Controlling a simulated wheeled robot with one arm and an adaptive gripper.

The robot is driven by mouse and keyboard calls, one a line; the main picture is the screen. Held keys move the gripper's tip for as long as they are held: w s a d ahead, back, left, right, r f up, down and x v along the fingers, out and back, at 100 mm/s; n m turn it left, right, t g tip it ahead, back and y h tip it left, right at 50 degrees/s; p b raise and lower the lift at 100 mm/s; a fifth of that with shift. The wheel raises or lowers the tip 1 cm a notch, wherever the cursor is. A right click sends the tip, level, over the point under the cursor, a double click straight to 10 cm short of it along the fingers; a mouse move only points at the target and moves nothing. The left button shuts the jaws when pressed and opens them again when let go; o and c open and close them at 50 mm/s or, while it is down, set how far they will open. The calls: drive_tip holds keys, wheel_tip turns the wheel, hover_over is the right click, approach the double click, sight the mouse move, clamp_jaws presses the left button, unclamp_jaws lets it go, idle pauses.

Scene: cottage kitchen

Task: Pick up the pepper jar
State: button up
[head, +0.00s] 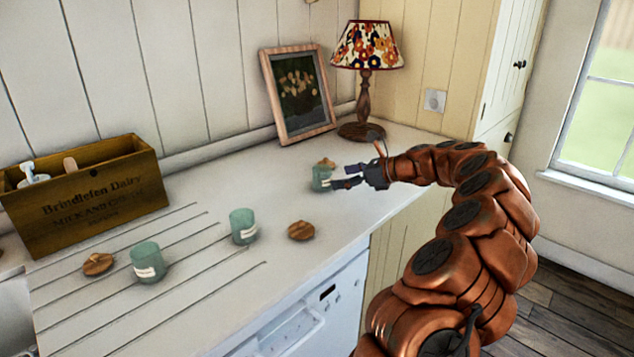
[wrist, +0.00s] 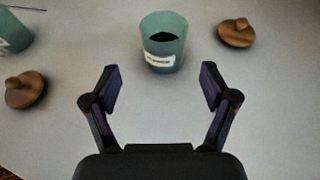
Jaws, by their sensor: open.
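A teal jar (wrist: 163,50) with a white label and dark contents stands upright and open-topped just beyond my gripper (wrist: 161,88) in the wrist view. My gripper's fingers are spread, with the jar ahead between their lines and nothing held. In the head view this jar (head: 320,181) stands at the right of the counter, beside my gripper (head: 343,180). Two more teal jars, one in the middle (head: 243,227) and one at the left (head: 146,262), stand on the counter. The labels are too small to read, so I cannot confirm which is pepper.
A wooden lid (wrist: 236,33) lies right of the near jar; another lid (wrist: 25,91) lies left in the wrist view. A third lid (head: 97,264) lies by the left jar. A wooden crate (head: 88,193), picture frame (head: 297,95) and lamp (head: 366,75) stand along the wall.

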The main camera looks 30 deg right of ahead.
sight(320, 179)
drive_tip(key=shift+w+f, duration=0.35)
drive_tip(key=shift+w, duration=0.25)
drive_tip(key=shift+x, duration=1.05)
drive_tip(key=x, duration=0.4)
drive_tip(key=shift+w+a, duration=0.25)
drive_tip(key=shift+w, duration=0.05)
drive_tip(key=c, duration=1.3)
